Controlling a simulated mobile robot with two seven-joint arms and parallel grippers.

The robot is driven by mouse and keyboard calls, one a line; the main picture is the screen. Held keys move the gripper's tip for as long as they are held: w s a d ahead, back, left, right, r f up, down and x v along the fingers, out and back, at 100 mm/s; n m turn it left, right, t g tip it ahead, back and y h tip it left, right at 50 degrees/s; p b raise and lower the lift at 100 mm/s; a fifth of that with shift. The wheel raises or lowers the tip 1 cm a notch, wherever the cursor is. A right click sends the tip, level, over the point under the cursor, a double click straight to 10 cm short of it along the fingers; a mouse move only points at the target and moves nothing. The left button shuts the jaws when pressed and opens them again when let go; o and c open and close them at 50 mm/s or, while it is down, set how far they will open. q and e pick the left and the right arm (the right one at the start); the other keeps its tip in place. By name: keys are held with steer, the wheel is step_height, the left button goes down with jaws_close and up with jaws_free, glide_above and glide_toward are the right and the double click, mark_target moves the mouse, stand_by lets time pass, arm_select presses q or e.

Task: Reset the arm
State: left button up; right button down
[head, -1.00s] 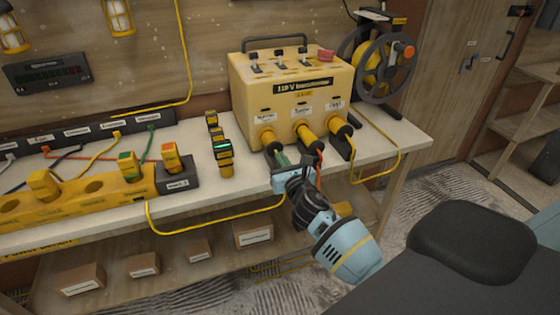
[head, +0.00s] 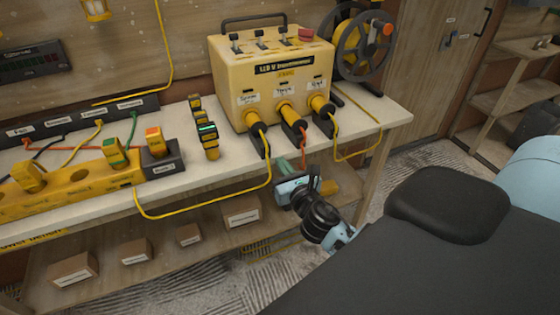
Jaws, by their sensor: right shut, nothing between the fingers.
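My right gripper (head: 287,182) is in front of the bench's front edge, below the yellow power box (head: 270,80). Its fingers are shut and no object shows between them. It hangs clear of the three plugs in the box's front. The arm folds back toward my dark body at the lower right, and its pale blue link (head: 534,178) shows at the right edge. My left gripper is not in view.
The workbench (head: 200,181) carries a yellow socket strip (head: 70,188), several handheld devices and a cable reel (head: 362,45). A yellow cable (head: 190,216) loops below the bench edge. Small boxes lie on the lower shelf. Floor right of the bench is clear.

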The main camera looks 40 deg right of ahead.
steer(key=s+a+f+m+g+y, duration=0.2)
steer(key=s+a+f+m+g, duration=0.15)
steer(key=s+f+m, duration=0.45)
steer(key=s+a+f+m+g+y, duration=0.1)
steer(key=s+a+f+m+g, duration=0.1)
steer(key=s+a+f+m, duration=0.45)
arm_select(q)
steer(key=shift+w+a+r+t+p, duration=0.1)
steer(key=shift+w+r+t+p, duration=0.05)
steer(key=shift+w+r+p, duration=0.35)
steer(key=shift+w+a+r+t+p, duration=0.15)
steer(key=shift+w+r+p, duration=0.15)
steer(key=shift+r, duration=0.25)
arm_select(e)
steer(key=s+a+f+m+g+y, duration=0.1)
steer(key=s+f+m, duration=0.3)
steer(key=s+m, duration=0.4)
steer(key=s+a+f+m+g+y, duration=0.2)
steer(key=s+a+f+m, duration=0.1)
steer(key=s+m, duration=0.6)
steer(key=shift+s+a+f, duration=0.4)
steer(key=shift+s+a, duration=0.25)
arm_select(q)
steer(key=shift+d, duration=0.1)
